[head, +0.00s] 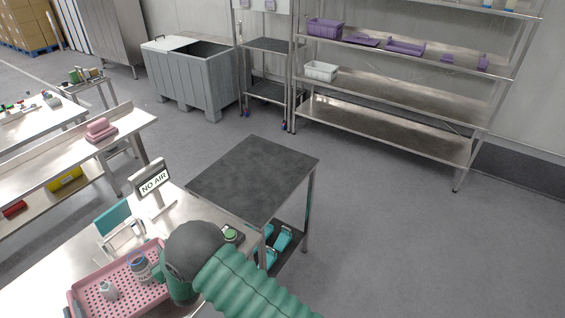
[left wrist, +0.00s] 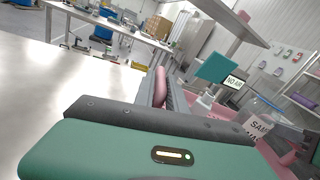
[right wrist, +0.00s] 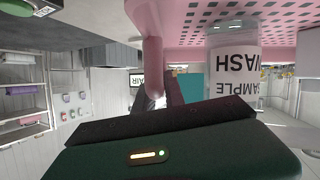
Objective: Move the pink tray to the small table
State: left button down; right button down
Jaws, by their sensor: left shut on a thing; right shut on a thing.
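The pink tray (head: 100,279) lies at the lower left of the head view, over the steel table. A white bottle (head: 108,290) and a labelled jar (head: 142,268) stand in it. My right gripper (head: 165,275) is at the tray's right end, largely hidden by my arm; in the right wrist view its jaws are shut on a pink handle (right wrist: 152,62).
A "NO AIR" sign (head: 152,184) and a teal panel (head: 113,217) stand behind the tray. A green button box (head: 232,236) sits near the table edge. Teal items (head: 282,238) lie on the small table's lower shelf. Open floor lies to the right.

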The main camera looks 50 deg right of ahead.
aim_at(255, 172)
jog(key=i+l+z, duration=0.25)
jog(key=l, duration=0.3)
jog(key=i+l+z, duration=0.2)
jog(key=l, duration=0.25)
jog(key=i+l+z, duration=0.5)
jog(key=i, duration=0.3)
